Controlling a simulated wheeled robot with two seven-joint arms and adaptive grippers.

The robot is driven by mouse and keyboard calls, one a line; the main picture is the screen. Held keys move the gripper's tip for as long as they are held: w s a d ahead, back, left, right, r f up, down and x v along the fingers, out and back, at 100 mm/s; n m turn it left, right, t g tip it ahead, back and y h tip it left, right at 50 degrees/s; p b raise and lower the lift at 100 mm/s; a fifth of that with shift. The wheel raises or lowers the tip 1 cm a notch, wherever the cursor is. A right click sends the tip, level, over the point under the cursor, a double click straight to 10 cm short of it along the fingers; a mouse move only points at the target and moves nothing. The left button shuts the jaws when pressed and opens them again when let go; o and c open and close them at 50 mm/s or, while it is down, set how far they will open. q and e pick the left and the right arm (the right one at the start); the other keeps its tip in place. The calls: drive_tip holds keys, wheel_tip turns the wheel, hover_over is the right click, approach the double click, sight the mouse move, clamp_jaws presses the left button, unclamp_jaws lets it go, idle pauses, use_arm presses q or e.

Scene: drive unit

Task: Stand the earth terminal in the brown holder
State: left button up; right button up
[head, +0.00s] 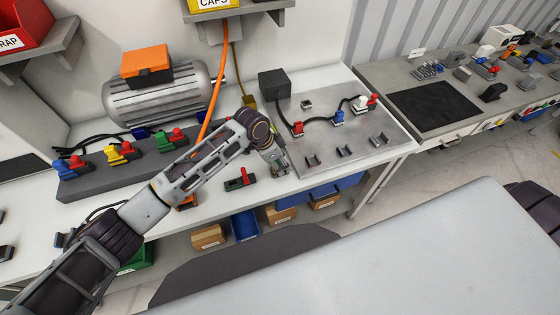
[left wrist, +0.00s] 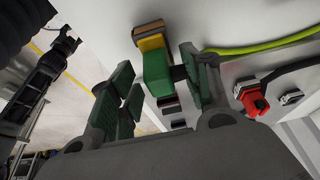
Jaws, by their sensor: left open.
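My left gripper (head: 280,169) is low over the front of the bench, left of the grey clips. In the left wrist view its dark green finger pads are apart, on either side of the earth terminal (left wrist: 158,78), a green block with a yellow part. The brown holder (left wrist: 148,28) shows at the yellow end of the terminal and meets it in the picture; how deep it sits is hidden. A gap shows between the left finger and the terminal; contact at the right finger is unclear. My right gripper is not seen.
A yellow-green cable (left wrist: 262,48) runs right from behind the right finger. A red connector (head: 297,129) and grey clips (head: 345,151) lie on the grey plate. A small green-and-red item (head: 240,180) lies left of my gripper. A motor (head: 155,100) stands behind.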

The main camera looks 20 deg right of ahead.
use_arm(q)
drive_tip(key=v, duration=1.2)
idle(0.3)
drive_tip(key=shift+r+p, duration=1.25)
drive_tip(key=shift+r, duration=1.15)
drive_tip(key=shift+s+f, duration=0.1)
